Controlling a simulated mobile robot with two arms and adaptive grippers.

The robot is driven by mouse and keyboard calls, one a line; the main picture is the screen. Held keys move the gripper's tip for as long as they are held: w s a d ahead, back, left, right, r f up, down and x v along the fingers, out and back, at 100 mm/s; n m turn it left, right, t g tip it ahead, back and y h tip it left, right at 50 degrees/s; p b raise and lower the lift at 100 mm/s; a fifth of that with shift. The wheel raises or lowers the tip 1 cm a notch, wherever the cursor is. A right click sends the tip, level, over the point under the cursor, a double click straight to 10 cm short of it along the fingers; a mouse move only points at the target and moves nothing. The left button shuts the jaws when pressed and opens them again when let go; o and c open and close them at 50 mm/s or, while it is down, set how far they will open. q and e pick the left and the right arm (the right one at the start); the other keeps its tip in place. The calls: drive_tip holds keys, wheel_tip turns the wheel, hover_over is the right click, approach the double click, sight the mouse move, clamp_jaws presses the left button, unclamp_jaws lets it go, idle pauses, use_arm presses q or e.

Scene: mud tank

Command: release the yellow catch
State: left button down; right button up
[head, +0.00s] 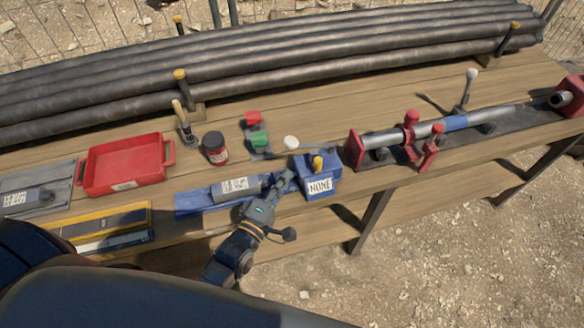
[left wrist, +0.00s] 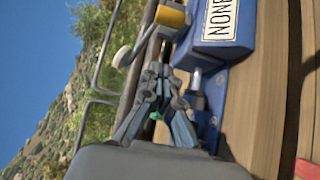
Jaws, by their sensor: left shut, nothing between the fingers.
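The yellow catch (head: 317,162) stands on top of a blue block (head: 328,173) whose white label reads NONE. In the left wrist view the catch (left wrist: 172,17) shows at the top, beside the blue block (left wrist: 236,40). My left gripper (head: 286,178) is shut and empty, just left of the blue block in the head view. In the left wrist view its fingertips (left wrist: 158,70) point towards the catch, with a visible gap between them and it. A grey cylinder (head: 237,188) with a label lies on a blue base left of the block. My right gripper is not in view.
A white round knob (head: 291,142) stands behind the block. Red and green pieces (head: 256,139), a dark jar (head: 215,148) and a red tray (head: 124,186) are farther left. A red clamp (head: 411,140) holds a pipe at right. Long black pipes (head: 250,75) line the back.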

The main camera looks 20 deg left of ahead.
use_arm(q)
drive_tip(key=s, duration=0.2)
drive_tip(key=shift+s, duration=0.3)
drive_tip(key=shift+s+a, duration=0.2)
drive_tip(key=shift+a, duration=0.05)
drive_tip(key=shift+s+a, duration=0.1)
drive_tip(key=shift+a, duration=0.05)
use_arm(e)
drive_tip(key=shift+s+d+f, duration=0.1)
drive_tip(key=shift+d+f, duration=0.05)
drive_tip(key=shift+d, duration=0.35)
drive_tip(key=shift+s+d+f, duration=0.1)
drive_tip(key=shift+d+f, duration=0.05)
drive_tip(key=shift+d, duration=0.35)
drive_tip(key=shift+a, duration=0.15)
